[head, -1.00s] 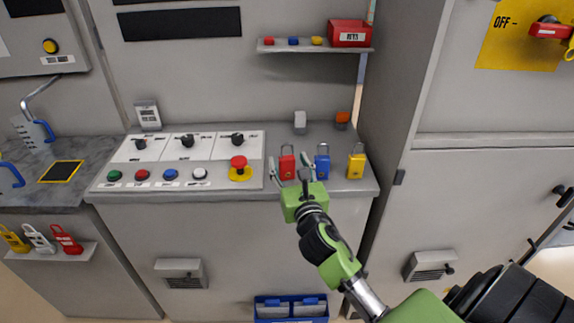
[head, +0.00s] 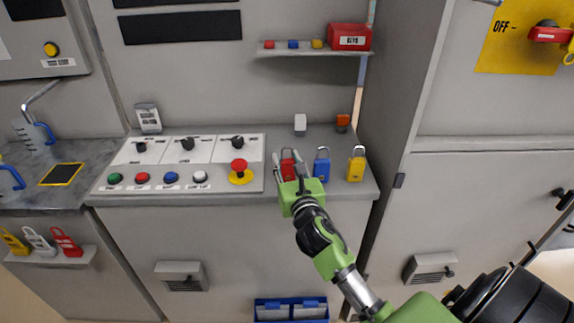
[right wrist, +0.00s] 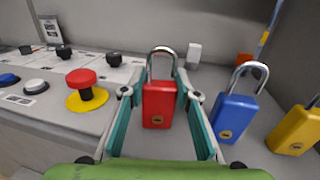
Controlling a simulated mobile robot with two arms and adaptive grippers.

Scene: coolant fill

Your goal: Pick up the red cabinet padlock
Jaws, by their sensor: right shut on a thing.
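The red padlock (head: 288,163) stands upright on the grey counter at the left of a row of padlocks. My right gripper (head: 289,168) reaches over the counter's front edge with a finger on either side of the red padlock and is shut on it. In the right wrist view the red padlock (right wrist: 159,104) shows between the two teal finger pads, its silver shackle upward. It appears to rest on the counter still. My left gripper is not in view.
A blue padlock (head: 321,164) stands close on the right of the red one, with a yellow padlock (head: 356,165) beyond. A red emergency button (head: 239,168) on a yellow base is to the left. A shelf (head: 315,48) hangs above; behind is a small white block (head: 300,124).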

